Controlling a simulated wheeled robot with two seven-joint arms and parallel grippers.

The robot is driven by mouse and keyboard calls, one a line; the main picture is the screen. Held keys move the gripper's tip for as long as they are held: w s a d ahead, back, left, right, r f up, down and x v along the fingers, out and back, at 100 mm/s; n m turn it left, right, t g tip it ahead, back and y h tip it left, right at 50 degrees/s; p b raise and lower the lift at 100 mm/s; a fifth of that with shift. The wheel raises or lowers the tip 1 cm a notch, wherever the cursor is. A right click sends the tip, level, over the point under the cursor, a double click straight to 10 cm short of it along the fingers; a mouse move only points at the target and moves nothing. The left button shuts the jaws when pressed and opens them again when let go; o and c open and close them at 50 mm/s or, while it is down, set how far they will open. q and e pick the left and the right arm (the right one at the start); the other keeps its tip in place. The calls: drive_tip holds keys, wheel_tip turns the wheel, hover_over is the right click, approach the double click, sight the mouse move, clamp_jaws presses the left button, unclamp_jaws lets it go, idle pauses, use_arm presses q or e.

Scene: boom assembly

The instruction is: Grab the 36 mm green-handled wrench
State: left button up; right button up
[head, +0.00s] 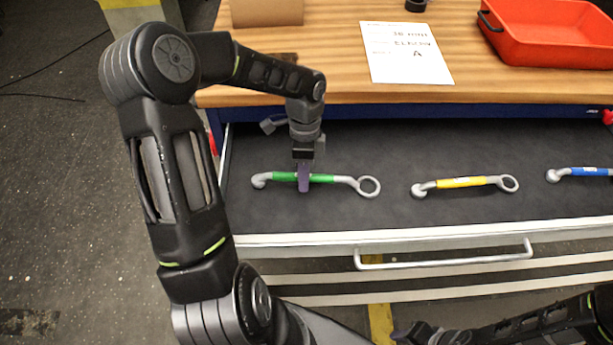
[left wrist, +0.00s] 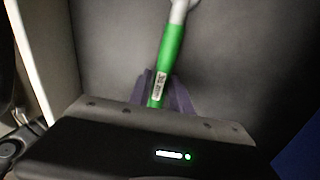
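The green-handled wrench (head: 330,179) lies in the open drawer, at its left, with its ring end to the right and its hooked open end to the left. My left gripper (head: 304,180) reaches down onto the middle of the green handle. In the left wrist view its purple fingers (left wrist: 164,92) lie close against both sides of the green handle (left wrist: 171,50), with no clear gap, so it looks shut on it. The wrench still appears to rest on the drawer floor. My right gripper (head: 425,334) is at the bottom edge, dark and partly cut off.
A yellow-handled wrench (head: 462,183) and a blue-handled wrench (head: 590,172) lie further right in the drawer (head: 400,215). The drawer's front handle (head: 445,260) faces me. A red bin (head: 550,45) and a paper sheet (head: 405,55) are on the wooden bench above.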

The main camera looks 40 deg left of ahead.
use_arm(q)
drive_tip(key=shift+f, duration=0.15)
drive_tip(key=shift+c, duration=0.3)
clamp_jaws()
idle(1.4)
